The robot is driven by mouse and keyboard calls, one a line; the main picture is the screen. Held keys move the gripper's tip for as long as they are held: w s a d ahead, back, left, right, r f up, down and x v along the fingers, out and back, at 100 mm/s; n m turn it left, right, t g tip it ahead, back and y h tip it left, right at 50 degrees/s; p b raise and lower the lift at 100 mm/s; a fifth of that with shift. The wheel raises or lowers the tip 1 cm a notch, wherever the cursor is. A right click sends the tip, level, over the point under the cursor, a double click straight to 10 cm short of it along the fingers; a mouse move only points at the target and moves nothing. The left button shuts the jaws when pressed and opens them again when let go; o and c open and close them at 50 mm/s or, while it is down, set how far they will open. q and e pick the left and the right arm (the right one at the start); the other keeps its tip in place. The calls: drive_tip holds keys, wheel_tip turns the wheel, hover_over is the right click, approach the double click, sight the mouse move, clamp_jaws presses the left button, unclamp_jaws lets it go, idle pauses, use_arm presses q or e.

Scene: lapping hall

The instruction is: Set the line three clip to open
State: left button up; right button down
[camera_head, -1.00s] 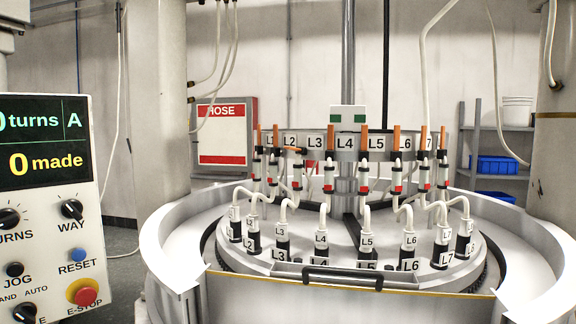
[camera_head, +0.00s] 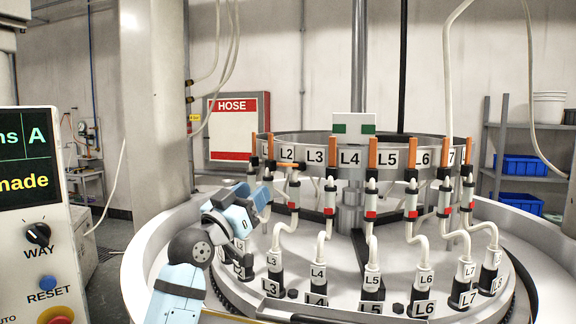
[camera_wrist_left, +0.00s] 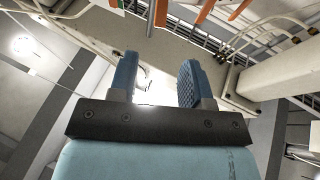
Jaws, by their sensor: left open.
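The line three clip (camera_head: 288,165) sits on the upper ring, just left of the L3 label (camera_head: 315,156). Its orange lever lies crosswise, while its neighbours' orange levers stand upright. A white hose (camera_head: 283,231) runs from below it down to the L3 socket (camera_head: 274,272). My left gripper (camera_head: 262,192) is below and left of this clip, apart from it, partly covering the L1 and L2 hoses. The left wrist view shows its two fingers (camera_wrist_left: 158,75) spread with nothing held between them. Orange levers show at the top of that view; I cannot tell which lines they belong to.
The line four clip (camera_head: 331,157) stands close to the right, with more clips and hoses beyond it. The pale round rim (camera_head: 139,277) curves around the machine. A control panel (camera_head: 30,220) stands at the left. A red and white hose box (camera_head: 239,128) hangs behind.

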sight(284, 164)
use_arm(q)
drive_tip(key=p+x, duration=0.3)
drive_tip(key=x, duration=0.8)
drive_tip(key=shift+w+d+r, duration=0.15)
drive_tip(key=shift+w+r, duration=0.05)
drive_tip(key=shift+w, duration=0.1)
drive_tip(key=shift+w+d, duration=0.25)
drive_tip(key=shift+w, duration=0.15)
drive_tip(key=shift+c, duration=0.3)
clamp_jaws()
